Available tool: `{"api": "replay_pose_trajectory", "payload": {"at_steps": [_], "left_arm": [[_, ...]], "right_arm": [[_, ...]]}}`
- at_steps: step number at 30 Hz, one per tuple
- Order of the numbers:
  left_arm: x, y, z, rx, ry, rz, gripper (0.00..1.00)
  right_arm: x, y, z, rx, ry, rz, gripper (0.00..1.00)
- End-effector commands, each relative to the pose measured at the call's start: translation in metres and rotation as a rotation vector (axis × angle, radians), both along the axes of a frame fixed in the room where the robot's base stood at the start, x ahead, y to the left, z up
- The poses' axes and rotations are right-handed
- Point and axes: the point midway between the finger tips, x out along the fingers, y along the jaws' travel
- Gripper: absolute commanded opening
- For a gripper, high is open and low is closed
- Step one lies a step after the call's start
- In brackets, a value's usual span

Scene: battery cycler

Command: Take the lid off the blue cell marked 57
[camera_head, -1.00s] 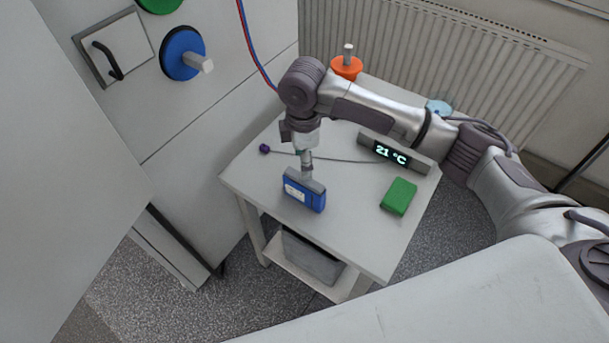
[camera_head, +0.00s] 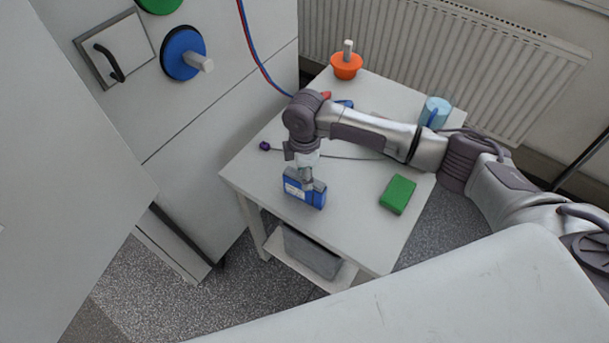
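The blue cell (camera_head: 304,197) stands upright near the front left of the small white table, with a pale label on its left part. The number on the label is too small to read. Its grey lid (camera_head: 319,186) is on top, partly covered by my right gripper. My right gripper (camera_head: 306,176) points down onto the middle of the lid and appears to touch it. Its fingertips are too small and hidden to show whether they are closed on it. My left gripper is not in view.
A green block (camera_head: 398,194) lies right of the cell. A purple-tipped probe (camera_head: 265,146) with a cable lies left. A cabinet with a blue knob (camera_head: 182,53) is at left.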

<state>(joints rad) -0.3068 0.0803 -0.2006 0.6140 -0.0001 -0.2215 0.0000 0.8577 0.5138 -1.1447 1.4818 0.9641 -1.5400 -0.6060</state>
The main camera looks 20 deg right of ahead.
Motion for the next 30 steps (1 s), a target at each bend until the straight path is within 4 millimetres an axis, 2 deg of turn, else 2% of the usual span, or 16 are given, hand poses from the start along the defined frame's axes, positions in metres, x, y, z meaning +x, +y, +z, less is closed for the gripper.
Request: {"api": "replay_pose_trajectory", "payload": {"at_steps": [1, 6, 20, 25, 29, 30], "left_arm": [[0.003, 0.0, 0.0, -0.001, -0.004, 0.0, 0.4], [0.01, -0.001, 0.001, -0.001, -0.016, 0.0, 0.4], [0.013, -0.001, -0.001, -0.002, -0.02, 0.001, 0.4], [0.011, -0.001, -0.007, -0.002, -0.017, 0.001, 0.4], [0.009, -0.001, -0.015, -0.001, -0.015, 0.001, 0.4], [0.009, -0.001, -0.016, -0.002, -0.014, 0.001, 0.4]], "right_arm": [[0.0, 0.0, 0.0, 0.0, 0.0, 0.001, 0.33], [0.0, 0.0, 0.0, 0.0, 0.0, 0.001, 0.05], [0.0, 0.0, 0.003, 0.001, 0.0, 0.0, 0.04], [0.001, 0.0, 0.018, 0.002, -0.003, 0.0, 0.04], [0.001, 0.0, 0.041, 0.002, -0.005, 0.001, 0.04], [-0.005, -0.011, 0.045, -0.001, -0.001, -0.002, 0.04]]}}
